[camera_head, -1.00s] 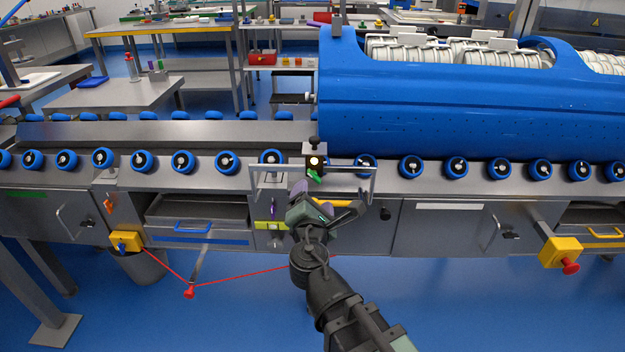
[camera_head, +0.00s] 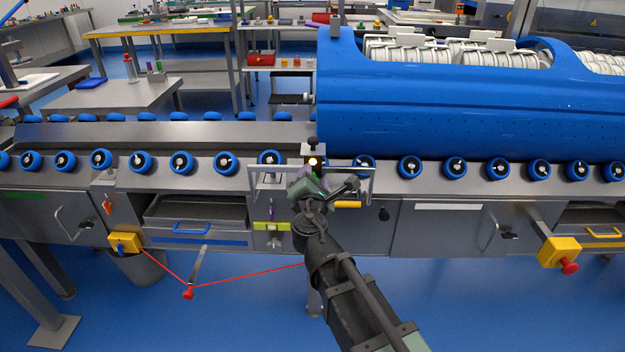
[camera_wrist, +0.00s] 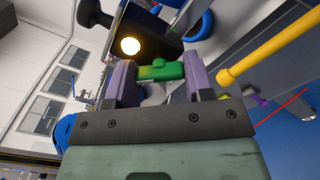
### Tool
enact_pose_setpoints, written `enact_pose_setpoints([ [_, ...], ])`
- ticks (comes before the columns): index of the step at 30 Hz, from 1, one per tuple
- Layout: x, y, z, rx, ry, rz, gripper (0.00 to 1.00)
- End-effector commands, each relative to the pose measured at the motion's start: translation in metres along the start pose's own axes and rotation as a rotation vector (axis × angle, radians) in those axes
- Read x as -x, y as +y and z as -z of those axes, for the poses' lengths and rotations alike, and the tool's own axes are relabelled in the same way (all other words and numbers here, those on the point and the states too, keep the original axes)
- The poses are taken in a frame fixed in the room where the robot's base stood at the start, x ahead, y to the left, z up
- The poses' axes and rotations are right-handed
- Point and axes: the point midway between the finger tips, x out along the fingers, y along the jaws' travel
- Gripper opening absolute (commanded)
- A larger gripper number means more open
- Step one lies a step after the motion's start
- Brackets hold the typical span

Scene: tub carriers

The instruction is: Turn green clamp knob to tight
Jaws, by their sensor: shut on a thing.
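The green clamp knob (camera_wrist: 161,70) shows in the wrist view between the two purple fingers of my gripper (camera_wrist: 160,78). The fingers are shut on it from both sides. The knob sits just below a dark box with a lit round lamp (camera_wrist: 130,46). In the head view my gripper (camera_head: 311,180) is at the front of the conveyor, right under the lamp box (camera_head: 313,160), and it hides the knob there. I cannot tell the knob's tight mark in either view.
A yellow bar (camera_head: 347,204) lies close to the right of my gripper. A red cord (camera_head: 245,277) runs below on the left. Blue rollers (camera_head: 270,158) line the conveyor, and a large blue tub carrier (camera_head: 450,105) stands behind.

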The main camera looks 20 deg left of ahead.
Motion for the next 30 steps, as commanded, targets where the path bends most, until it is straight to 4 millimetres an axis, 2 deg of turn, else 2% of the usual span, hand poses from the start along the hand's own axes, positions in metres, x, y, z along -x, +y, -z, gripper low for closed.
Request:
enact_pose_setpoints([
  [8,0.0002,-0.0001,0.0,-0.03,0.0,0.0,0.24],
  [14,0.0003,-0.0001,0.0,-0.119,0.0,0.0,0.24],
  [30,0.0004,-0.0001,0.0,-0.544,-0.001,0.0,0.24],
])
